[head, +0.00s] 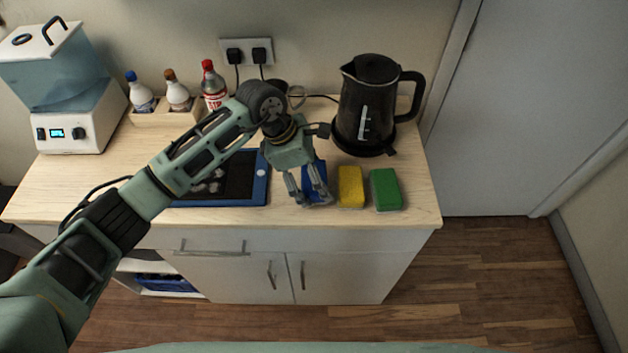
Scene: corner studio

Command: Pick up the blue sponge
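The blue sponge (310,189) lies on the counter, left of the yellow sponge, and is partly hidden by my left gripper. My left gripper (312,201) reaches down over it from above, with its two fingers spread apart and blue showing between them. Whether the fingertips touch the sponge is hard to see. My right gripper is not in view.
A yellow sponge (351,187) and a green sponge (386,190) lie close to the right. A black kettle (366,105) stands behind them. A blue-rimmed tray (262,190) lies left of the gripper. Bottles (214,88) and a water-tank appliance (75,115) stand further left.

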